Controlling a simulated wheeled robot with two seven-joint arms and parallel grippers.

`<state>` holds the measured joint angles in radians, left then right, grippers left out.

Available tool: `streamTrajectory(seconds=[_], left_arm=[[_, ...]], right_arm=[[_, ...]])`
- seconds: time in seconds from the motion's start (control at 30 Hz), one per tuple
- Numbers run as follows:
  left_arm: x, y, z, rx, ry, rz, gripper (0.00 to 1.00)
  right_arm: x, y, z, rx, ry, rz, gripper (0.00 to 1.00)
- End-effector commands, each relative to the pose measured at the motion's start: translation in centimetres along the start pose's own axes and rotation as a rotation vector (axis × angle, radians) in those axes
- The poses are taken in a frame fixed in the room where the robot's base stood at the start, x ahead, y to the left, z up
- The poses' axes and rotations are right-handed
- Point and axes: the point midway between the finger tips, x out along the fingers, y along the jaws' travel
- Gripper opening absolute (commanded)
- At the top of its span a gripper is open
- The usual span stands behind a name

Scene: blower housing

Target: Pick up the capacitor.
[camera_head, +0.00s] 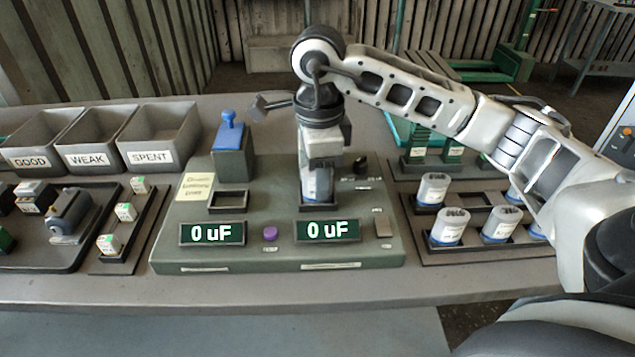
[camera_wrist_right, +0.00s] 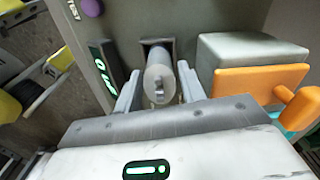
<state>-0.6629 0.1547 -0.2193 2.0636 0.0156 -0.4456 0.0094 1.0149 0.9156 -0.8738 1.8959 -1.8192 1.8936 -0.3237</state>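A capacitor (camera_head: 318,186), pale with a blue lower part, stands in the right socket of the grey-green tester (camera_head: 275,250). My right gripper (camera_head: 318,178) points down over it and hides its upper part in the head view. In the right wrist view the capacitor (camera_wrist_right: 159,80) is a grey cylinder with terminals on its end, between the two fingers of my right gripper (camera_wrist_right: 160,92). The fingers are apart, one on each side, with what look like narrow gaps. More capacitors (camera_head: 447,227) stand in the rack at the right. My left gripper is not in view.
The tester's left socket (camera_head: 229,201) is empty, with a blue clamp (camera_head: 230,138) behind it. Both displays read 0 uF. Bins labelled GOOD, WEAK and SPENT (camera_head: 155,138) stand at the left. An orange handle (camera_wrist_right: 262,80) and grey block (camera_wrist_right: 245,50) lie beside the gripper.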

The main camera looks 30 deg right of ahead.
Motion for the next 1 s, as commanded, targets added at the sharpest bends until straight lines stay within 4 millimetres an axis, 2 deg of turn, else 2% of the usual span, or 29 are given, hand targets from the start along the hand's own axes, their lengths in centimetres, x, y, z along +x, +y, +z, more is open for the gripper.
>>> streamTrajectory(seconds=[0.27, 0.37, 0.77, 0.87, 1.0], left_arm=[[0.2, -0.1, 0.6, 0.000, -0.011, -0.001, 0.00], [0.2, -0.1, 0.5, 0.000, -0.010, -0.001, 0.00], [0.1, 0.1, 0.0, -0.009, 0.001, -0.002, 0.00], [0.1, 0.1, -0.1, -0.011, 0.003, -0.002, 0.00], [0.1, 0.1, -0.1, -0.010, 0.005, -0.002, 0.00]], right_arm=[[0.4, 0.0, 0.0, 0.000, -0.001, -0.001, 0.40], [0.4, 0.0, 0.0, 0.000, -0.001, -0.001, 0.12], [0.0, -0.1, 0.0, 0.001, -0.002, -0.003, 0.13], [-0.7, -0.1, 0.1, 0.001, -0.003, -0.003, 0.13], [-2.6, -0.1, 0.1, 0.002, -0.006, -0.006, 0.13]])
